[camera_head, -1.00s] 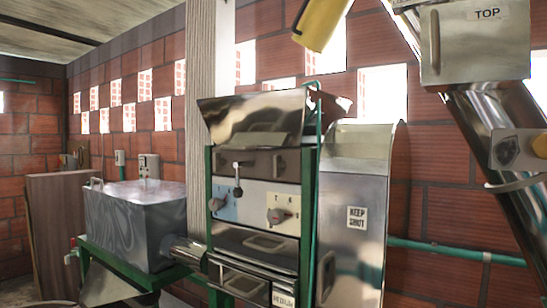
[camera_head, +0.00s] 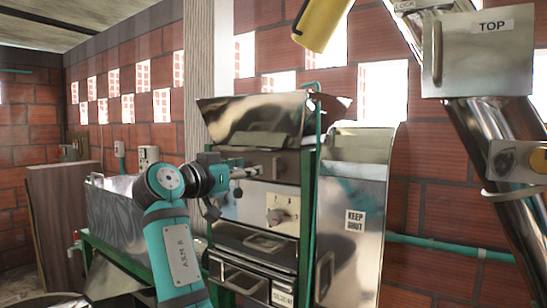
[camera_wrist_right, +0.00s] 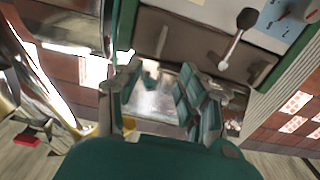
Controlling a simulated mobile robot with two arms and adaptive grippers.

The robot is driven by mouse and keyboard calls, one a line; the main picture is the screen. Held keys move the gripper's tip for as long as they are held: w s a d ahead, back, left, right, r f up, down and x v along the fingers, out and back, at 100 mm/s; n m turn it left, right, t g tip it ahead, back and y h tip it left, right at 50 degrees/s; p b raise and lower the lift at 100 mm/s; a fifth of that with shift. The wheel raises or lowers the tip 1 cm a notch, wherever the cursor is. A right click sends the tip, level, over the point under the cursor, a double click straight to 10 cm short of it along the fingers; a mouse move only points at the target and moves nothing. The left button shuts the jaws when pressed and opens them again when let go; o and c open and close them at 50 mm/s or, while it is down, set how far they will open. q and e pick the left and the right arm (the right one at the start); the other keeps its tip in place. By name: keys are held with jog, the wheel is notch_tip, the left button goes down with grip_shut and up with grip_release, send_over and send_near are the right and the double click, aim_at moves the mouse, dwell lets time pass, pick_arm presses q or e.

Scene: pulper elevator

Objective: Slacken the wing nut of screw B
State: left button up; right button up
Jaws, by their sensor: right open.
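The machine's dark brown strip (camera_head: 291,166) runs across its front, under a shiny metal hopper (camera_head: 255,118). A small dark fitting (camera_head: 280,165) sits on the right part of this strip. I cannot make out which part is screw B or its wing nut. My right gripper (camera_head: 252,172) is in front of the left part of the strip and hides it in the head view. In the right wrist view my right gripper (camera_wrist_right: 160,92) is open, its two fingers apart, with a shiny metal surface beyond them. I cannot tell whether a small part stands between them. My left gripper is not in view.
A dial panel (camera_head: 258,205) is below the strip. A lever with a black knob (camera_wrist_right: 246,18) shows beside the strip. Metal drawers (camera_head: 250,285), a "KEEP SHUT" cover (camera_head: 350,260) and a green frame (camera_head: 307,215) are close by. A grey tank (camera_head: 112,215) stands left.

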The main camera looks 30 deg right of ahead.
aim_at(274, 164)
jog(key=p+x, duration=0.5)
jog(key=x, duration=0.6)
jog(key=shift+r, duration=0.15)
jog(key=shift+d, duration=0.35)
jog(key=shift+a, duration=0.1)
jog(key=shift+c, duration=0.2)
jog(key=shift+w, duration=0.1)
grip_shut()
